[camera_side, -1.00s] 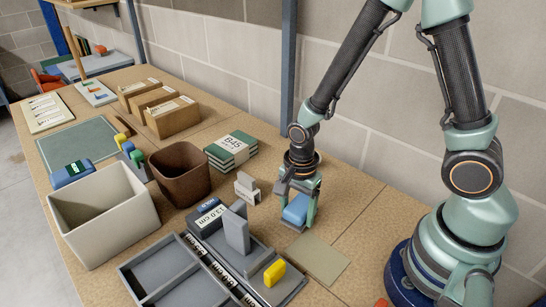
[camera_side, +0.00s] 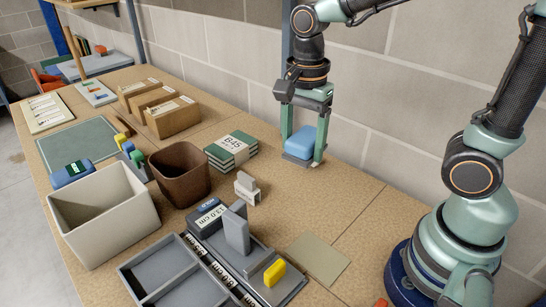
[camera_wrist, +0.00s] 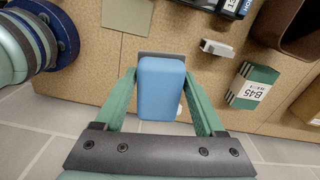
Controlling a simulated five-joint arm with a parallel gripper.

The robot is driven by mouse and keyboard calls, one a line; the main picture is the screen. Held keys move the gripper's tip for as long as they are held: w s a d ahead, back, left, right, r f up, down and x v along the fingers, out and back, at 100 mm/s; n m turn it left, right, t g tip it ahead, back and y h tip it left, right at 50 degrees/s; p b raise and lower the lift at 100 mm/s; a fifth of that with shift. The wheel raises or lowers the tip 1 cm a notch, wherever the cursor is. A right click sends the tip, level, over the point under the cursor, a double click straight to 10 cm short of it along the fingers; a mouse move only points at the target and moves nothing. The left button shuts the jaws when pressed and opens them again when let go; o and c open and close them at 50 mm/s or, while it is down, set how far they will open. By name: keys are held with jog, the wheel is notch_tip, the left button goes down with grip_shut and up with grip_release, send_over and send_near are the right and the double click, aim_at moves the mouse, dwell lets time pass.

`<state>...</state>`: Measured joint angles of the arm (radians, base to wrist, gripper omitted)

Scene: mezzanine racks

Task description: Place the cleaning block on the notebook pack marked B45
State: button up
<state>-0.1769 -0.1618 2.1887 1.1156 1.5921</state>
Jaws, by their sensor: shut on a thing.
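The cleaning block (camera_side: 301,143) is blue with a grey underside. My gripper (camera_side: 303,155) is shut on it and holds it near the wall side of the bench, to the right of the notebook pack. In the wrist view the block (camera_wrist: 161,88) sits between the two green fingers of my gripper (camera_wrist: 163,100). The notebook pack marked B45 (camera_side: 231,150) is a green and white stack lying on the bench. It also shows in the wrist view (camera_wrist: 252,86), to the right of the block. Its top looks bare.
A brown bin (camera_side: 180,173) stands left of the pack, and a cream bin (camera_side: 104,215) beyond it. A small pale block stand (camera_side: 247,187) is in front of the pack. A grey tray (camera_side: 170,275) lies at the front. Cardboard boxes (camera_side: 172,117) stand farther back.

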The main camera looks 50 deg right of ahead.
jog(key=shift+w+r, duration=0.3)
jog(key=shift+r, duration=0.05)
jog(key=w+d+n, duration=0.1)
jog(key=w+n, duration=0.6)
jog(key=w, duration=0.6)
jog(key=n, duration=0.9)
send_near(241, 150)
notch_tip(241, 150, down, 6)
jog(key=shift+f, duration=0.15)
jog(key=shift+f, duration=0.15)
